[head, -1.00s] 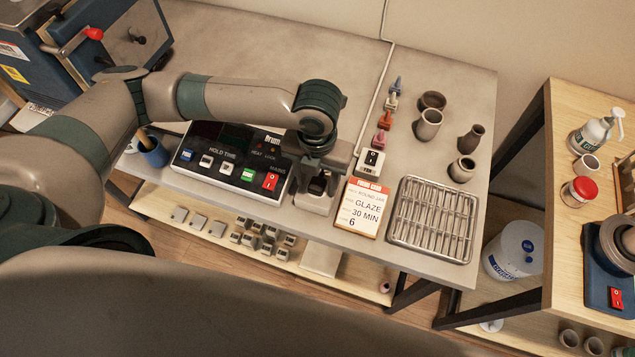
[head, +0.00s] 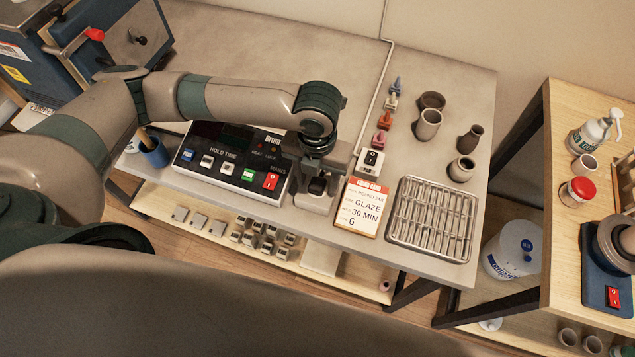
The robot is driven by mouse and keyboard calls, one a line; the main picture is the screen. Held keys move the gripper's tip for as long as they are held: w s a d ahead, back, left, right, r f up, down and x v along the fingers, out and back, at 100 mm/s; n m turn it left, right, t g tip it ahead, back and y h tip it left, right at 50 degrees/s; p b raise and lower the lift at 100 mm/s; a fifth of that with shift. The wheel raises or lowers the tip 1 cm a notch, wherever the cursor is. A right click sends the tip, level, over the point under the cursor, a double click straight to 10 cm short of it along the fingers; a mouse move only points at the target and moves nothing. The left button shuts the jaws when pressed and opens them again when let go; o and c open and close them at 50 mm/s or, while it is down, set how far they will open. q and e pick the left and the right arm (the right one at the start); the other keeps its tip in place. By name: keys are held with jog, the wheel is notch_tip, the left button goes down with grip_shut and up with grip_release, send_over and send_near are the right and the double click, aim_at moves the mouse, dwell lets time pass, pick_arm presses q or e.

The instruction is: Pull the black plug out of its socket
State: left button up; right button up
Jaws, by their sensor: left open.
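My left gripper (head: 322,172) reaches in from the left and points down beside the right end of the control box. It is open. My right gripper is not in view.
The control box (head: 222,172) with coloured buttons stands left of the socket. Small coloured pieces (head: 384,121) and brown pots (head: 428,124) stand behind. The table's back left is bare.

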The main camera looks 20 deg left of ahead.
aim_at(317, 183)
pick_arm(q)
grip_shut()
jog(key=shift+r, duration=0.15)
jog(key=shift+r+p, duration=2.75)
jog(key=shift+r, duration=0.1)
